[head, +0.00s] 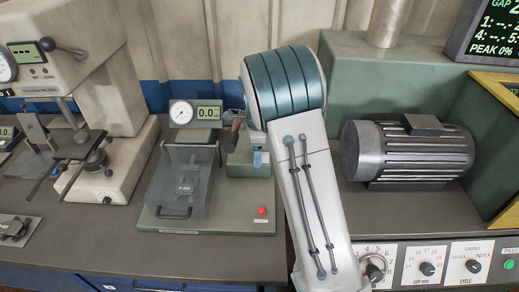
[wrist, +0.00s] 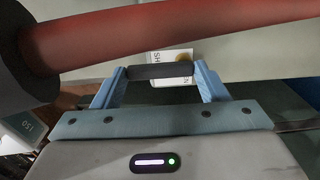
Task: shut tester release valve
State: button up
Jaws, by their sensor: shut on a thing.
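The tester (head: 160,215) stands on the bench left of my arm, with a round dial (head: 181,112), a display reading about 0.0 and a clear guard box (head: 184,180). In the wrist view a short dark bar, the release valve handle (wrist: 160,71), lies crosswise between my two blue fingers. My gripper (wrist: 160,78) is shut on it, a finger at each end. A partly covered white label with letters like "SH" and "N" (wrist: 172,82) is behind the handle. In the head view my gripper (head: 258,158) is mostly hidden by my arm.
A thick red lever (wrist: 180,35) crosses the wrist view just beyond my fingers. In the head view, a grey motor (head: 410,150) is right of my arm, above a control panel (head: 425,265). A cream press machine (head: 115,150) stands left of the tester.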

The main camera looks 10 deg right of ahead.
jog(key=shift+o, duration=0.2)
jog(key=o, duration=1)
jog(key=shift+c, duration=0.2)
notch_tip(320, 180, up, 14)
jog(key=shift+b, duration=0.4)
jog(key=shift+f, duration=0.1)
